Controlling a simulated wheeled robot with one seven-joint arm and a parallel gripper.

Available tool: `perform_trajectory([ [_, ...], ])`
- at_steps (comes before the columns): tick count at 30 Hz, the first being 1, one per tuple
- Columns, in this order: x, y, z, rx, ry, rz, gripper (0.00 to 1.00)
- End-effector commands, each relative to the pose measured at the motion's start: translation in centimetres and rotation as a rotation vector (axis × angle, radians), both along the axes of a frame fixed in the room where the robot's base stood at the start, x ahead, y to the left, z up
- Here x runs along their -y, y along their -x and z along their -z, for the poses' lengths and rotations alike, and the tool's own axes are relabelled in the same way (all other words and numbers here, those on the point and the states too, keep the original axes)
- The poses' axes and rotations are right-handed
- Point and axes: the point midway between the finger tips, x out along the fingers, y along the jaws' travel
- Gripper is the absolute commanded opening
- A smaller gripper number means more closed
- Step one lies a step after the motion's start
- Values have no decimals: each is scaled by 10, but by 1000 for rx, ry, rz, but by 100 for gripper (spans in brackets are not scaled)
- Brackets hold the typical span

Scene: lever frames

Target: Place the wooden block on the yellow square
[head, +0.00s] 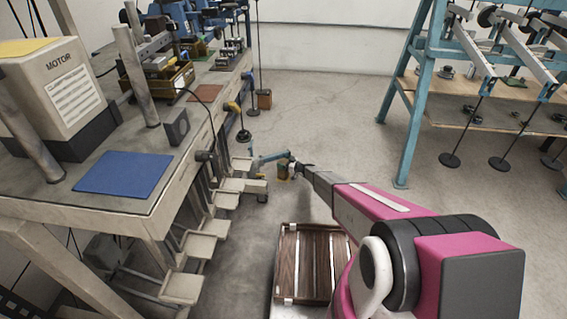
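A yellow square (25,46) lies on top of the motor housing at the far left. My arm reaches forward from the lower right, and my gripper (297,171) is at its far end, low over the floor beside the bench. A small brownish-yellow block (283,173) shows just left of my gripper. I cannot tell whether they touch or whether the fingers are open. Another brown block (264,100) is farther back near the floor, beside a hanging rod. I cannot tell which is the wooden block.
The bench on the left carries the motor housing (60,88), a blue square (123,173) and a reddish-brown square (204,92). Stepped pedals (182,288) jut from its side. A blue frame (412,130) with levers and hanging weights stands right. The floor between is mostly clear.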

Motion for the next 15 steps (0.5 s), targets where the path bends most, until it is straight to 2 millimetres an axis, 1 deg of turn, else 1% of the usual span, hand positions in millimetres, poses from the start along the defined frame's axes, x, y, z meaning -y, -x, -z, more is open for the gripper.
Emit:
perform_trajectory([
  [6, 0, 0, -4, 0, 0, 0, 89],
  [7, 3, 2, -4, 0, 0, 1, 89],
  [11, 19, 9, -4, 0, 1, 2, 89],
  [15, 44, 21, -4, 0, 1, 2, 89],
])
